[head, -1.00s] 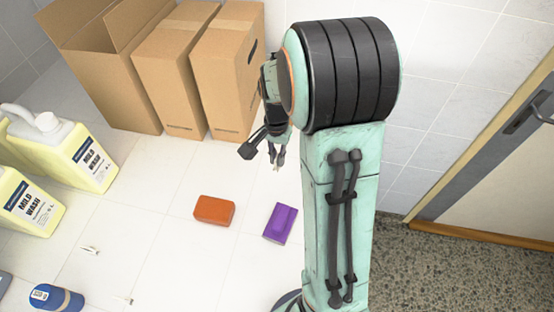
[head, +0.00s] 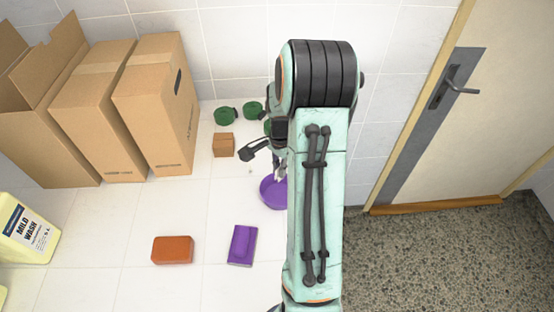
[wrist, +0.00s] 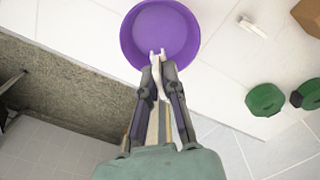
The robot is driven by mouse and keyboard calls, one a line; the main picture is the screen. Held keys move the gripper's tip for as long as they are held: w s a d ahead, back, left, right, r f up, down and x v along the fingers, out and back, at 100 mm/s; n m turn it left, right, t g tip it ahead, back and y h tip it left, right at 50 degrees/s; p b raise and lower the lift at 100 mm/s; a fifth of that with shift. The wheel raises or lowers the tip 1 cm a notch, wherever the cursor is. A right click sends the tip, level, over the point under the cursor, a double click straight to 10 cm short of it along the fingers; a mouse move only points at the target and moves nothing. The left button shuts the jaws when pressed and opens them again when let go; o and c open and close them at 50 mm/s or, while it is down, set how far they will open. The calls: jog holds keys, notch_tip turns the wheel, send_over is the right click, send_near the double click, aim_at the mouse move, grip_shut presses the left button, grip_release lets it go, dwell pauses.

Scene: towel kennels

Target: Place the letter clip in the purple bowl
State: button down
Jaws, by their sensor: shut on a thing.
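The purple bowl (head: 272,193) stands on the white tiles, partly hidden by my arm in the head view. In the wrist view the bowl (wrist: 160,32) lies just ahead of my fingertips, and its visible inside looks empty. My gripper (head: 280,172) is over the bowl's near part; in the wrist view my gripper (wrist: 157,60) is shut on a slim whitish thing (wrist: 155,82), which looks like the letter clip. Its tip shows at the bowl's near rim; no letter is readable. Whether it touches the bowl cannot be told.
Another small white clip (wrist: 252,27) lies right of the bowl. Green round containers (head: 225,116) and a brown block (head: 223,145) stand behind it. Orange (head: 172,250) and purple (head: 242,245) blocks lie in front. Cardboard boxes (head: 155,100) stand left. Speckled floor (head: 450,245) lies right.

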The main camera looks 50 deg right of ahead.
send_over(279, 195)
jog(key=shift+f, duration=3.4)
jog(key=c, duration=1.2)
grip_release()
jog(key=shift+o, duration=0.2)
notch_tip(279, 195, up, 7)
jog(key=shift+r, duration=0.1)
